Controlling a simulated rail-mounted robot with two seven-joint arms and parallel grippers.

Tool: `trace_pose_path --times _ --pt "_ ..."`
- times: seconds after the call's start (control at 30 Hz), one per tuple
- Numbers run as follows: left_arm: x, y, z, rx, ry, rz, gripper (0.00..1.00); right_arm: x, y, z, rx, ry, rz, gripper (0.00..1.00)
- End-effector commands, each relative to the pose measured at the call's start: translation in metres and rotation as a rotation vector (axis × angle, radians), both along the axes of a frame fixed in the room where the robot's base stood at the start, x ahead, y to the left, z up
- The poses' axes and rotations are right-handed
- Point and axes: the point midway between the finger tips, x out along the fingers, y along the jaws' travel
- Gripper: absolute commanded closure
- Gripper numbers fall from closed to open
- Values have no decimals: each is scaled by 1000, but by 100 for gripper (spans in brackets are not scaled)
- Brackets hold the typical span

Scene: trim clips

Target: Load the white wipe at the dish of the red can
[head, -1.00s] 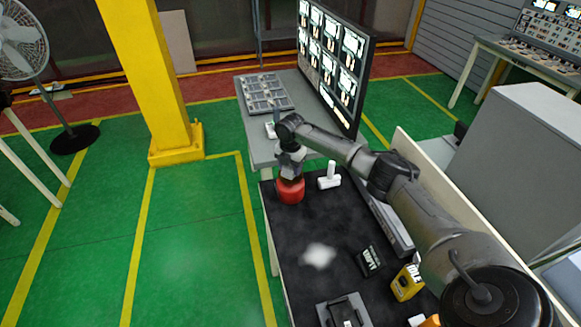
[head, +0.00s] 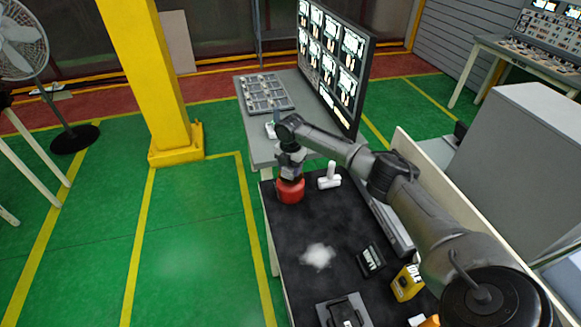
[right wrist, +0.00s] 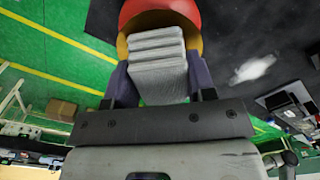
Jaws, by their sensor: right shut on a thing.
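The red can (head: 290,191) stands upright near the far left corner of the black-topped table (head: 300,228). In the right wrist view the red can (right wrist: 160,10) is at the top, with a yellow edge (right wrist: 122,46) round its dish. My right gripper (head: 291,174) points down over the can's top. My left gripper is out of view.
A white fitting (head: 329,177) stands just right of the can. A whitish patch (head: 318,256), a black labelled box (head: 370,260), a yellow box (head: 407,283) and a dark tray (head: 344,311) are nearer. A grey desk with monitors (head: 338,60) stands behind.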

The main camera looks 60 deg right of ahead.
Motion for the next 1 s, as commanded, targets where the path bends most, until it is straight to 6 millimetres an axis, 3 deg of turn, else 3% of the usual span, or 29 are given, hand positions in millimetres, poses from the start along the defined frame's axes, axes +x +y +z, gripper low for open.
trace_pose_path --times 1.0 --pt "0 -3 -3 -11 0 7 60 0 0 -12 0 1 0 69"
